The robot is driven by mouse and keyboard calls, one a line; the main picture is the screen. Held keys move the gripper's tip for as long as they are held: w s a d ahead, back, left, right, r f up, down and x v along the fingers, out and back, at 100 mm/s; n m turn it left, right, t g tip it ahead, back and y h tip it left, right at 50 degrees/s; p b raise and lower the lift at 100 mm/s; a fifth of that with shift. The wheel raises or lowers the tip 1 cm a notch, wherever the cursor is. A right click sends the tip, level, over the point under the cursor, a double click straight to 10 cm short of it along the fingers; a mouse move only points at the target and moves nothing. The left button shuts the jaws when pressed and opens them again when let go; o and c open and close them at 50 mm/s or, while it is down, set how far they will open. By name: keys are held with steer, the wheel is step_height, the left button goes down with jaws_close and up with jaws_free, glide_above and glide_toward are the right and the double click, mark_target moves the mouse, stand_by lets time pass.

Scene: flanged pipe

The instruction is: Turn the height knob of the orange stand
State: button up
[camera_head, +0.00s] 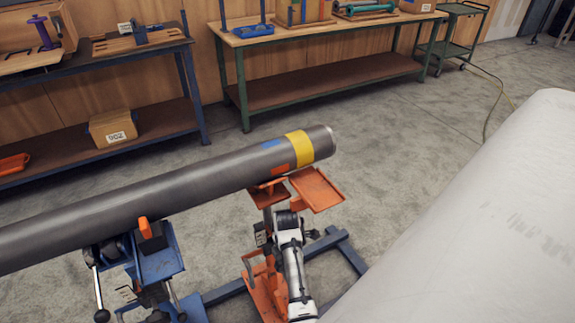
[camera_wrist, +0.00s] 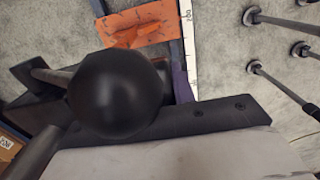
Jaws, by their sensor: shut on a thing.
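The orange stand (camera_head: 268,290) stands under the right end of the grey pipe (camera_head: 190,187), with its orange head just below the pipe. My white arm reaches up beside the stand. My gripper (camera_head: 264,236) is at the stand's upright, below the head, and the arm partly hides that spot. In the wrist view, a round black knob (camera_wrist: 118,95) fills the middle, close against the dark gripper parts. My gripper is shut on the black knob. The fingertip contact is hidden behind the ball. An orange plate (camera_wrist: 140,24) of the stand shows beyond it.
A blue stand (camera_head: 152,262) with ball-ended levers supports the pipe to the left. Blue floor beams (camera_head: 342,248) run beside the orange stand. A large pale rounded surface (camera_head: 480,220) fills the right foreground. Workbenches (camera_head: 325,80) line the back wall, with open floor before them.

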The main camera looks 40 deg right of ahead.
stand_by(0.3)
steer(key=o, duration=1)
step_height(320, 180, up, 11)
steer(key=shift+f, duration=0.1)
steer(key=shift+r+p, duration=0.6)
